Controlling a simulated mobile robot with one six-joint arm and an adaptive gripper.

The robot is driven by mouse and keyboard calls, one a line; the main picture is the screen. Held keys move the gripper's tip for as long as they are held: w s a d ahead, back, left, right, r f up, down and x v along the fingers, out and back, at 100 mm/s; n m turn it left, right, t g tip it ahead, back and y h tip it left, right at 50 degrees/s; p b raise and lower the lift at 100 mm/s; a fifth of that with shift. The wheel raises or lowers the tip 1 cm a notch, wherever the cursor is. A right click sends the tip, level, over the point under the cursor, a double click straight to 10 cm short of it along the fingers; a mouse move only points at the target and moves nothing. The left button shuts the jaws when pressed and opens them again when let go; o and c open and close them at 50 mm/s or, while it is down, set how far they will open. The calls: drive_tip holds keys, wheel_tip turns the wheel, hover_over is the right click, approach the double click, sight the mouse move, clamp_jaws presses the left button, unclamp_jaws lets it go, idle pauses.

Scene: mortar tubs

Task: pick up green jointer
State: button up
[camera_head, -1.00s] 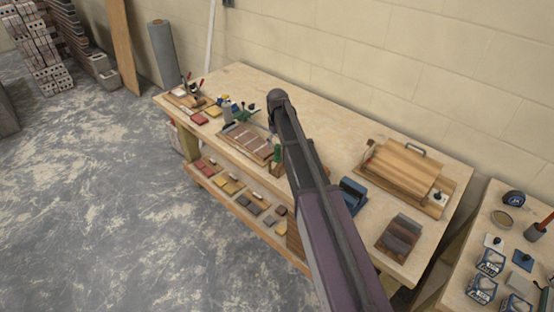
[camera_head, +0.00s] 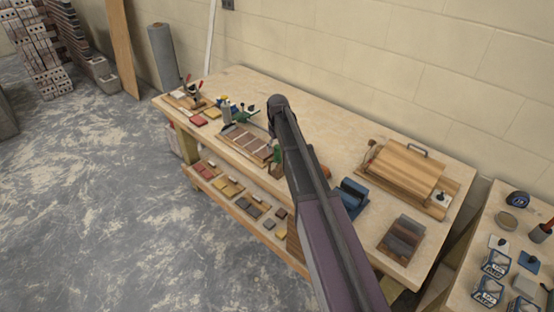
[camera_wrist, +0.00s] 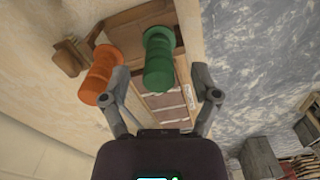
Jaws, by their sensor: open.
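The green jointer's ribbed round handle (camera_wrist: 158,62) stands out between the two fingers of my open gripper (camera_wrist: 160,90) in the wrist view. A gap shows on both sides of it, and I cannot tell how deep it sits between the fingers. An orange handle (camera_wrist: 101,75) of the same kind stands just left of it, close to my left finger. In the head view a bit of green (camera_head: 277,158) shows beside my arm, which hides most of that spot and my gripper.
Sample boards with brick strips (camera_head: 247,143) lie on the wooden workbench (camera_head: 330,130). A blue tool (camera_head: 350,197), a brown sample tile (camera_head: 404,240) and a wooden box with a handle (camera_head: 405,165) stand to the right. The lower shelf holds several small tiles.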

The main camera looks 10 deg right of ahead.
sight(277, 159)
drive_tip(key=shift+f+b, duration=1.2)
drive_tip(key=shift+f, duration=0.3)
clamp_jaws()
